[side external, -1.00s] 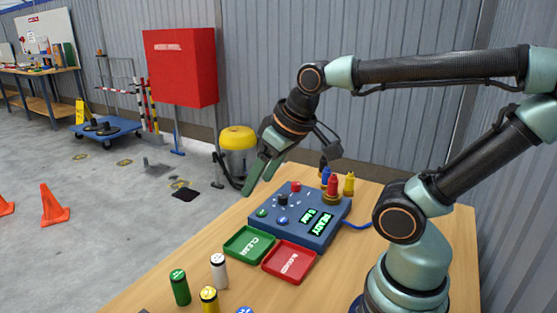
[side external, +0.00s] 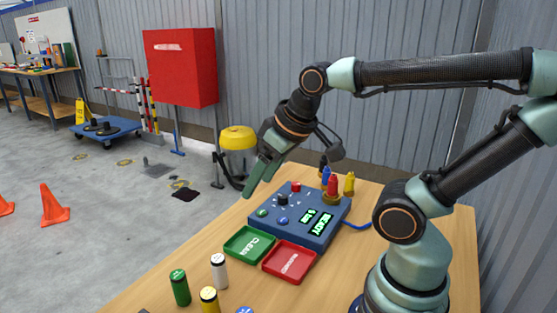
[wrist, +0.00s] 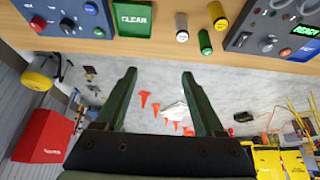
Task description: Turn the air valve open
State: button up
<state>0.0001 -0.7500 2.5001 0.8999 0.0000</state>
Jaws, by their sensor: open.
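A blue control box (side external: 310,238) sits on the wooden table. It carries a black knob (side external: 283,200), a red button (side external: 296,186), a green button (side external: 262,212), a blue button (side external: 283,221) and a lit READY display (side external: 320,224). I cannot tell which part is the air valve. My gripper (side external: 255,187) is above and left of the box in the side view, apart from it. In the wrist view, my gripper (wrist: 159,73) is open and empty between its fingers. The box's black knob (wrist: 67,25) shows at the upper left there.
Green (side external: 233,244) and red (side external: 276,264) trays lie by the box. Green (side external: 180,290), white (side external: 218,270) and yellow (side external: 209,301) cylinders stand nearer. Red, blue and yellow pieces stand behind the box. A second panel (wrist: 255,30) shows at the wrist view's upper right.

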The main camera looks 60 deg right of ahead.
jog(key=m+g, duration=0.2)
jog(key=g, duration=0.3)
send_over(296, 184)
notch_tip(296, 184, down, 9)
notch_tip(296, 184, down, 12)
jog(key=shift+w+d+r, duration=0.1)
jog(key=shift+d+r, duration=0.05)
grip_shut()
